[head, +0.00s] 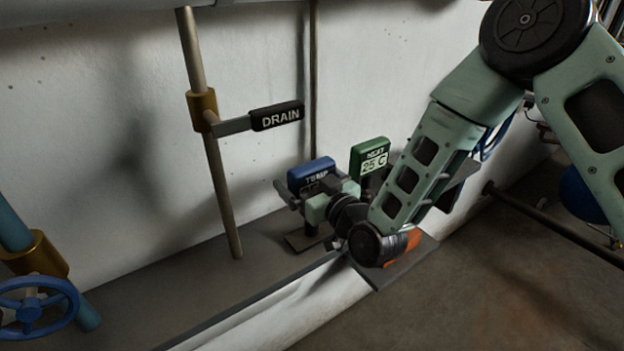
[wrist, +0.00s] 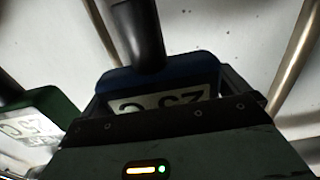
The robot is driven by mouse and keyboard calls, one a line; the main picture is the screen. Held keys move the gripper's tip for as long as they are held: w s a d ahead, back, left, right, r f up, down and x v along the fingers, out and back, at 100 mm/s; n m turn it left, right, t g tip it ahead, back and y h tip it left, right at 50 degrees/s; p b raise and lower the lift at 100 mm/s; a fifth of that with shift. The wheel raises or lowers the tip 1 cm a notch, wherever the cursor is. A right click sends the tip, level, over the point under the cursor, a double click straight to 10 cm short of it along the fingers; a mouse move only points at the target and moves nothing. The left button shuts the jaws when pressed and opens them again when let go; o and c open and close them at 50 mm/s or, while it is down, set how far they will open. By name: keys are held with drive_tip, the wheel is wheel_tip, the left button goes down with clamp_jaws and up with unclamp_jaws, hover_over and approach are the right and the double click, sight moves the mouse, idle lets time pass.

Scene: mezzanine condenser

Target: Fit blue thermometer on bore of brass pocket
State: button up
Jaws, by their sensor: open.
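The blue thermometer (head: 311,174), lettered TEMP, is upright just behind my gripper (head: 296,197) in the head view. In the wrist view the blue thermometer (wrist: 160,76) shows its blue body and white dial face, with a dark round stem running to the top edge. My gripper (wrist: 170,98) is open, with one finger on each side of the thermometer's body. I cannot tell whether the fingers touch it. The thermometer's lower part is hidden by my gripper in the head view. I cannot make out a brass pocket with its bore for certain.
A green block (head: 370,157) reading NEXT 25 C stands close to the right. A pipe with a brass collar (head: 202,108) and a black DRAIN lever (head: 276,116) rises at left. A blue handwheel (head: 38,302) is at lower left. The white wall is close behind.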

drive_tip(key=c, duration=0.7)
drive_tip(key=shift+r, duration=0.1)
